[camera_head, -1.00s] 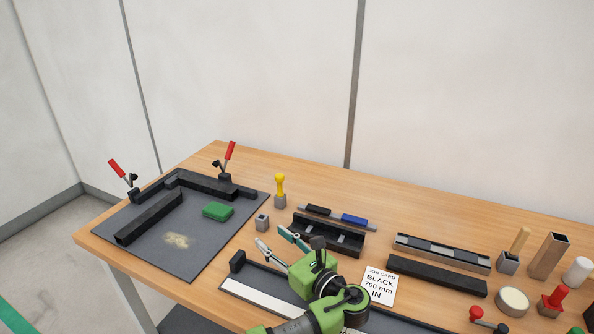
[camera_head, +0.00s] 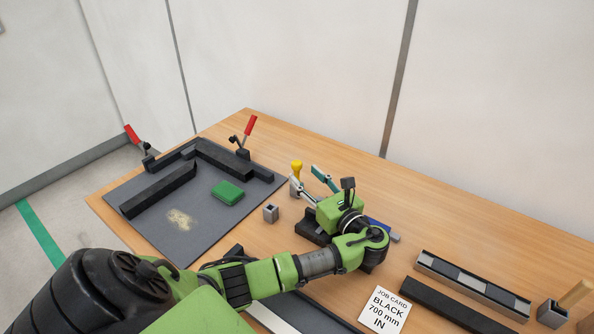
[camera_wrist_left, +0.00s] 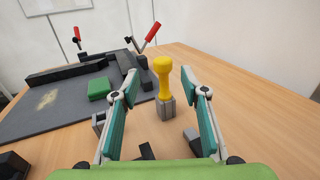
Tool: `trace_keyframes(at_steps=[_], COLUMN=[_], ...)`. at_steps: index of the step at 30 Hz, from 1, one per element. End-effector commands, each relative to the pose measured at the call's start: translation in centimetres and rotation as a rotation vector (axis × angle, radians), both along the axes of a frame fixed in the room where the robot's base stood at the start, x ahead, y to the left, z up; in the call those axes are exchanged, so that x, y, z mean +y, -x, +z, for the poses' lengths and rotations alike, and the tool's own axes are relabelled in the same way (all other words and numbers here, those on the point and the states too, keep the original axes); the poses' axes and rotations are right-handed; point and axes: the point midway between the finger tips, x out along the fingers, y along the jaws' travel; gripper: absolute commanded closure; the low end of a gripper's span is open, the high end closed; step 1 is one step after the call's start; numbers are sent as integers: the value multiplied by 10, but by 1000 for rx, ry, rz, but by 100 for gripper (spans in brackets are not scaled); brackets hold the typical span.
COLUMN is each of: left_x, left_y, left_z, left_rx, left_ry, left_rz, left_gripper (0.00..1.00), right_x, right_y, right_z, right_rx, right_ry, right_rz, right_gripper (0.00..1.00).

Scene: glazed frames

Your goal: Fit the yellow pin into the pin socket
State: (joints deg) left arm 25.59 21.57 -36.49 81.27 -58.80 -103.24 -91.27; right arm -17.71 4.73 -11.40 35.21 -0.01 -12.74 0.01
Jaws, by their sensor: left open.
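The yellow pin (camera_head: 296,166) stands upright in a small grey block, partly behind my left gripper in the head view. In the left wrist view the pin (camera_wrist_left: 163,78) and its grey block (camera_wrist_left: 166,108) show clearly ahead, lined up with the gap between the fingers. My left gripper (camera_head: 304,175) is open and empty, its fingers pointing at the pin; its fingers (camera_wrist_left: 159,80) are spread wide either side of it in the wrist view. A second small grey block (camera_head: 271,213) with a dark opening on top stands nearer, partly hidden by the left finger in the wrist view.
A dark mat (camera_head: 160,200) with black rails, red-handled clamps and a green block (camera_head: 228,192) lies at left. A black holder (camera_head: 312,226) sits under my left arm. A job card (camera_head: 384,309) and a long tray (camera_head: 470,282) lie to the right.

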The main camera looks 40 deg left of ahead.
Motion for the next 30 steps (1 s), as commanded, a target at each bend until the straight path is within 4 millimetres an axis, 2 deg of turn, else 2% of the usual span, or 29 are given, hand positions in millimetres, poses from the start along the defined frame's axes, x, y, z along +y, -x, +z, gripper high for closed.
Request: trace_keyframes(at_steps=[7,15,24,25,29,30], left_x=[19,54,60,60,60,60], left_y=[-6,-19,-21,-21,-21,-21], left_z=[1,-2,-4,-4,-4,-4], left_rx=[1,1,1,1,1,1], left_ry=[0,1,2,2,2,2], left_rz=[2,1,0,0,0,0], left_gripper=[59,59,59,62,96,100], right_x=[2,2,6,6,6,6], right_y=[-16,-16,-12,-12,-11,-11], right_z=[7,18,18,18,18,18], right_rx=[-24,-24,-18,-17,-16,-16], right_ry=[-3,-4,-8,-8,-8,-8], right_rz=[1,1,1,1,1,1], right_gripper=[53,53,53,53,53,53])
